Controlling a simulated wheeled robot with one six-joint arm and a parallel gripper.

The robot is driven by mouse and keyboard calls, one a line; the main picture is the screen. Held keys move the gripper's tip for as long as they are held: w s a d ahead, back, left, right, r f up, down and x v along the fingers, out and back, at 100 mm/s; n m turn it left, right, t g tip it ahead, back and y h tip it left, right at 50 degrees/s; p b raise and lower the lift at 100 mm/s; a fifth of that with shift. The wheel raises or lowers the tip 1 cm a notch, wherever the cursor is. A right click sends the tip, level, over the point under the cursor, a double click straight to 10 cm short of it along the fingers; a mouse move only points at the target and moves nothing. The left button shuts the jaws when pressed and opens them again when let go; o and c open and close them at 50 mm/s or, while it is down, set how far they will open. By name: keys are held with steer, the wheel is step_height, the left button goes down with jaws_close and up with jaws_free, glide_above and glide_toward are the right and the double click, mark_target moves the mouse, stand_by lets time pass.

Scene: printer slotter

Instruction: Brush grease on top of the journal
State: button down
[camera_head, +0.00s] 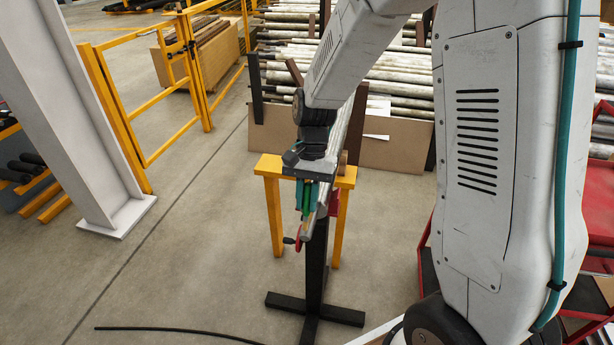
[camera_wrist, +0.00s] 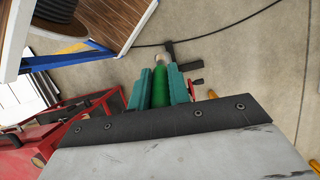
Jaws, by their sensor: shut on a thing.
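My gripper (camera_head: 309,192) points down and is shut on a brush with a green handle (camera_wrist: 160,88). In the wrist view the handle lies between the teal fingers, and a pale tip (camera_wrist: 172,57) shows beyond it. A long grey roll (camera_head: 343,142) rests across a yellow trestle (camera_head: 343,182) and a black stand (camera_head: 316,265). My gripper is over the near part of the roll in the head view. The journal at its near end is mostly hidden by my gripper and the brush. I cannot tell whether the brush touches it. No grease is discernible.
A red crank handle (camera_head: 298,243) sticks out beside the stand. A black cable (camera_head: 170,329) lies on the floor. Racks of long rolls (camera_head: 400,75) stand behind, and a yellow railing (camera_head: 165,120) and white column (camera_head: 85,110) are at left. Red equipment (camera_head: 597,205) is at right.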

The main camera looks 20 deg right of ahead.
steer(key=shift+r, duration=3.6)
steer(key=shift+f, duration=0.55)
